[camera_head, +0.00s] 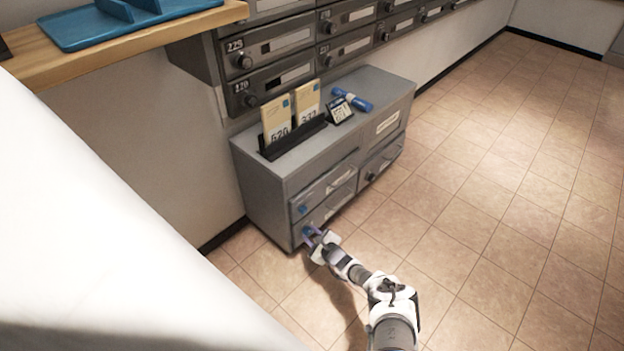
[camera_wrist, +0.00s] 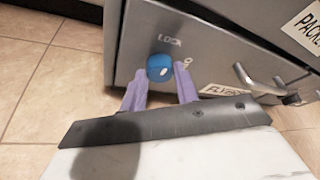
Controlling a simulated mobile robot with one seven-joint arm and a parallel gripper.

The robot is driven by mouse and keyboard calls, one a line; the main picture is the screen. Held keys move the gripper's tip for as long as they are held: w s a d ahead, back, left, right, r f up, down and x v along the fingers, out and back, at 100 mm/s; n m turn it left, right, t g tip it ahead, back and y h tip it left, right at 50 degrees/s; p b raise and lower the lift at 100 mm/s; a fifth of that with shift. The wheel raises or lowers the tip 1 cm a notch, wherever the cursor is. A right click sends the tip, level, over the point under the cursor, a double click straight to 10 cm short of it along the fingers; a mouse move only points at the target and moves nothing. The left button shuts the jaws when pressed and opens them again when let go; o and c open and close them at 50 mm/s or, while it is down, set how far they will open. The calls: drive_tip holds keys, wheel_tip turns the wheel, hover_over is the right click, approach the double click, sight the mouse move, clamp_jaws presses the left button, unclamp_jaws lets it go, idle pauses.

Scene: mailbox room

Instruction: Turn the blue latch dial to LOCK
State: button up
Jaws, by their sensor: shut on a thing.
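The blue latch dial (camera_wrist: 160,67) is on the front of the lower left drawer of a grey cabinet. It bears a small white mark. The word LOCK (camera_wrist: 170,40) is printed above it in the wrist view. Part of another label shows to its right, mostly hidden by a finger. My gripper (camera_wrist: 160,76) has its two purple fingers on either side of the dial and is shut on it. In the head view my gripper (camera_head: 315,238) reaches this drawer low at the cabinet's front left and mostly hides the dial.
A drawer handle (camera_wrist: 262,84) juts out to the right of my fingers. Cards, a dark holder and a blue cylinder (camera_head: 352,99) are on top. Tiled floor (camera_head: 480,230) is clear to the right.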

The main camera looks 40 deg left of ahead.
idle(0.4)
drive_tip(key=o, duration=1)
drive_tip(key=shift+c, duration=0.2)
drive_tip(key=shift+d+r+p, duration=0.2)
drive_tip(key=shift+d+p, duration=0.1)
drive_tip(key=shift+p, duration=0.05)
drive_tip(key=p+v, duration=0.6)
drive_tip(key=v, duration=0.7)
drive_tip(key=shift+p, duration=0.4)
drive_tip(key=shift+s+f, duration=0.1)
